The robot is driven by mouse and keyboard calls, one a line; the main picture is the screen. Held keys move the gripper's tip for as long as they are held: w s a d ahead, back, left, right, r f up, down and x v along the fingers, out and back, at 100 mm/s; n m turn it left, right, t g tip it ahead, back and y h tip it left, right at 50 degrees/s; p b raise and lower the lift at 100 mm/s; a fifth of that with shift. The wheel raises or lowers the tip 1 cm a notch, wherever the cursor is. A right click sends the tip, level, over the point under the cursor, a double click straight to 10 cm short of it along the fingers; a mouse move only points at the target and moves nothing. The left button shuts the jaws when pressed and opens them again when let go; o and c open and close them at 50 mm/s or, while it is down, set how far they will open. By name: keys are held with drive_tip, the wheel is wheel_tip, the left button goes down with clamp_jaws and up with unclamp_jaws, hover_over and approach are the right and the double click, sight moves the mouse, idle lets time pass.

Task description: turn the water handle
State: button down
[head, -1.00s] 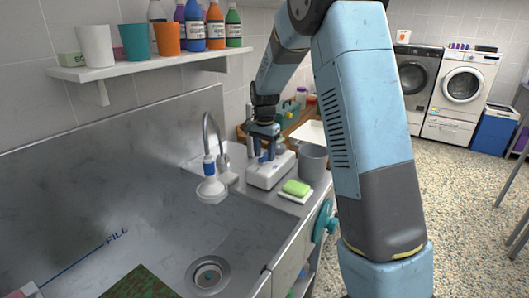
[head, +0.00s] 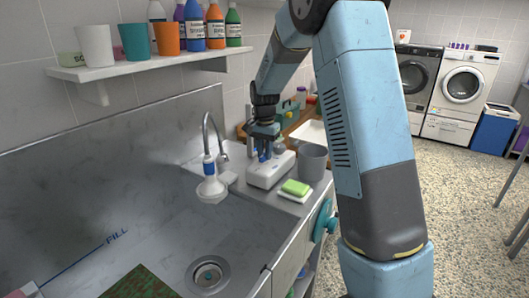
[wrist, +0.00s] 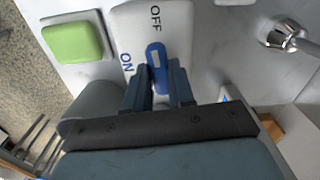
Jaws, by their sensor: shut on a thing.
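The water handle (wrist: 156,58) is a blue lever on a white box (wrist: 185,25) marked OFF and ON. In the wrist view OFF is above the lever and ON is to its left. My gripper (wrist: 160,88) is shut on the lever, with one dark finger on each side of it.
A green sponge (head: 296,187) on a white dish and a grey cup (head: 312,161) stand close to the box. The faucet (head: 211,165) hangs over the metal sink (head: 160,235) at left. A shelf (head: 140,65) with cups and bottles is above.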

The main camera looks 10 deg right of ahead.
drive_tip(key=n, duration=1)
drive_tip(key=shift+w+n, duration=0.1)
drive_tip(key=shift+n, duration=0.2)
idle(0.4)
drive_tip(key=c, duration=1)
unclamp_jaws()
drive_tip(key=shift+o, duration=0.2)
wheel_tip(320, 180, up, 14)
drive_tip(key=shift+f, duration=0.15)
